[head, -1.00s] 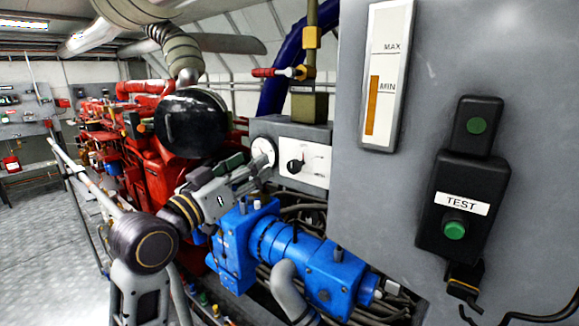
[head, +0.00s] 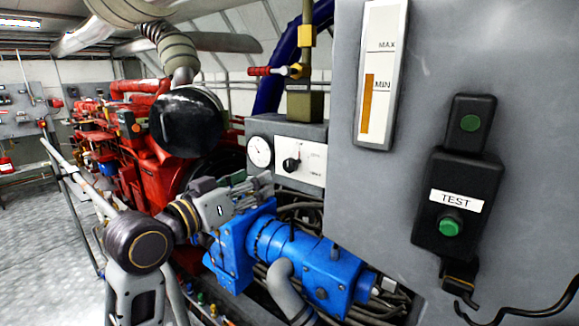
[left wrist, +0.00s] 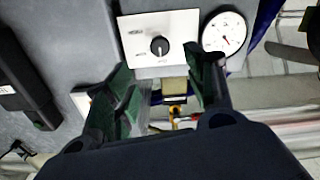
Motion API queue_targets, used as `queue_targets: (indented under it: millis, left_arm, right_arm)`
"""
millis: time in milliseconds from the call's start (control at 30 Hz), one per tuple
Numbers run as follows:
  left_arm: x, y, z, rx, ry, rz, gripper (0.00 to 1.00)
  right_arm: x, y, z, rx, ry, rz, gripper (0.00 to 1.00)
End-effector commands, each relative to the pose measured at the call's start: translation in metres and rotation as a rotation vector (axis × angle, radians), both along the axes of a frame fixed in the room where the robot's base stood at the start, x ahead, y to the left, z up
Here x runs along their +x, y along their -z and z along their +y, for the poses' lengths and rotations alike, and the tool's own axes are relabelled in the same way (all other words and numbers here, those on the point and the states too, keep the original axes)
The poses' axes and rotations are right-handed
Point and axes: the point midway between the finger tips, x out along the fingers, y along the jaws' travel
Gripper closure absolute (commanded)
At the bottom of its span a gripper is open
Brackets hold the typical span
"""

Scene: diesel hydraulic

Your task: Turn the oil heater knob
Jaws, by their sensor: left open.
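The oil heater knob (head: 291,164) is a small black dial on a white plate (head: 314,164) on a grey box, beside a round white gauge (head: 260,151). The knob also shows in the left wrist view (left wrist: 159,46), upside down, above and between my fingertips. My left gripper (head: 262,187) is below and left of the knob in the head view, apart from it. Its two fingers stand apart with nothing between them in the left wrist view (left wrist: 165,78). My right gripper is not in view.
A blue pump (head: 300,255) lies just below my left gripper. A grey cabinet (head: 430,60) with a level gauge (head: 381,75) and a black TEST button box (head: 457,200) fills the right. A red engine (head: 140,150) stands behind on the left.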

Motion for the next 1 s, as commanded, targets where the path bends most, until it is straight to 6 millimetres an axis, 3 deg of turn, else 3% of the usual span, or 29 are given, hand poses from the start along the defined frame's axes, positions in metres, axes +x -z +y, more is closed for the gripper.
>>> queue_targets:
  millis: [267, 633, 1000]
  left_arm:
    - [0.009, 0.0, -0.006, -0.001, 0.001, 0.0, 0.45]
    - [0.04, -0.001, -0.029, 0.0, 0.0, 0.001, 0.45]
    - [0.072, -0.001, -0.053, -0.002, 0.001, 0.001, 0.45]
  right_arm:
    - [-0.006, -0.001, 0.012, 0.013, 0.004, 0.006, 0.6]
    - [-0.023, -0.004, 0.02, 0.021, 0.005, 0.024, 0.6]
    - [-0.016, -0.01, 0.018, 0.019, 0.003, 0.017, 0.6]
